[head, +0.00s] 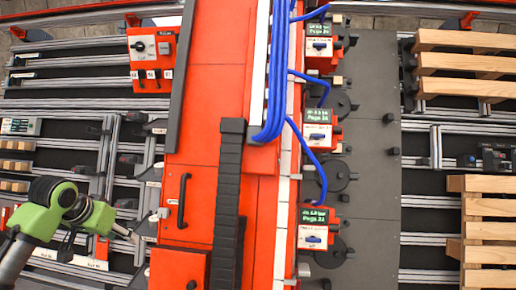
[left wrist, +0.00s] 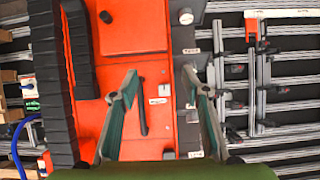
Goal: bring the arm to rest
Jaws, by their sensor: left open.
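My left arm comes in from the lower left of the head view, with green joints. Its left gripper (head: 142,227) is beside the left edge of the red gantry beam (head: 222,85). In the left wrist view, the left gripper (left wrist: 161,80) has its two fingers spread wide with nothing between them. Past the fingers I see the red panel with a black handle (left wrist: 143,118); whether the fingers touch it I cannot tell. My right arm and gripper are not in view.
A black cable chain (head: 228,190) runs along the beam. Blue hoses (head: 277,75) lead to red boxes with small displays (head: 317,130) on the right. Wooden pallets (head: 487,207) lie at the far right. Metal rails and a switch box (head: 151,47) are at left.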

